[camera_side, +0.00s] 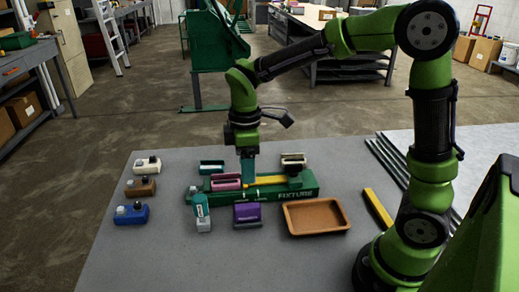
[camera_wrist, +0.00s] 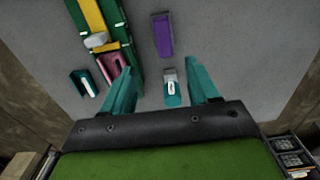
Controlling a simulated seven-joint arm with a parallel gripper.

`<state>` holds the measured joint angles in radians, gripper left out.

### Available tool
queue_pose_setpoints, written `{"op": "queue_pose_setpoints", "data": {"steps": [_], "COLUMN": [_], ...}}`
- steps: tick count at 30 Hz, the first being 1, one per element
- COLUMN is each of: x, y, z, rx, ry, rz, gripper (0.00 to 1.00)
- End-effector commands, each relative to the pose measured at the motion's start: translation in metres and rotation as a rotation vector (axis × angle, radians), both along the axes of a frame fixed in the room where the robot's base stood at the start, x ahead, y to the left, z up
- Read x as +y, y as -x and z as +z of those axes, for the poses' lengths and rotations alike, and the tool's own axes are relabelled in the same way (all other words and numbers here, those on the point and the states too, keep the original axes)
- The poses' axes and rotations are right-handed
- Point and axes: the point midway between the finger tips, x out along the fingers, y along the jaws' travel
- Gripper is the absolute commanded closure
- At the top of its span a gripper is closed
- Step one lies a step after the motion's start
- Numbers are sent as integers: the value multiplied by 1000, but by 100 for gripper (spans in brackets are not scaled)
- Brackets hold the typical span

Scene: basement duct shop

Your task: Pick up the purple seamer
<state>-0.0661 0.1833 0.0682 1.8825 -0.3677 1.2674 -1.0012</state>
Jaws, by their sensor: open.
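The purple seamer (camera_side: 247,214) lies on the grey table in front of the green fixture (camera_side: 295,193). In the wrist view the purple seamer (camera_wrist: 162,36) is beyond my fingertips, near the top middle. My gripper (camera_side: 248,178) points down, over or close behind the fixture in the side view; its exact height is unclear. In the wrist view my gripper (camera_wrist: 162,68) has its two teal fingers wide apart. A teal-and-grey tool (camera_wrist: 171,88) shows between them, below the purple seamer in the picture, and nothing appears clamped.
A pink piece (camera_side: 226,182) and a yellow bar (camera_side: 265,180) are at the fixture. A teal-and-white tool (camera_side: 202,212) stands left of the purple seamer, a brown tray (camera_side: 290,220) right. White, brown and blue tools (camera_side: 132,215) line the left edge. The front table is clear.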

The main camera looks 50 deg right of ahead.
Motion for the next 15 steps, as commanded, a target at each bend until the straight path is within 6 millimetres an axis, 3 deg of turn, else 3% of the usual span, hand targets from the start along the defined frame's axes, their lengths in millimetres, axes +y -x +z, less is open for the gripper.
{"op": "queue_pose_setpoints", "data": {"steps": [9, 15], "x": [1, 1], "y": [2, 1], "z": [-70, -91], "rx": [6, 1], "ry": [-1, -1], "rz": [-2, -3], "gripper": [40, 40]}}
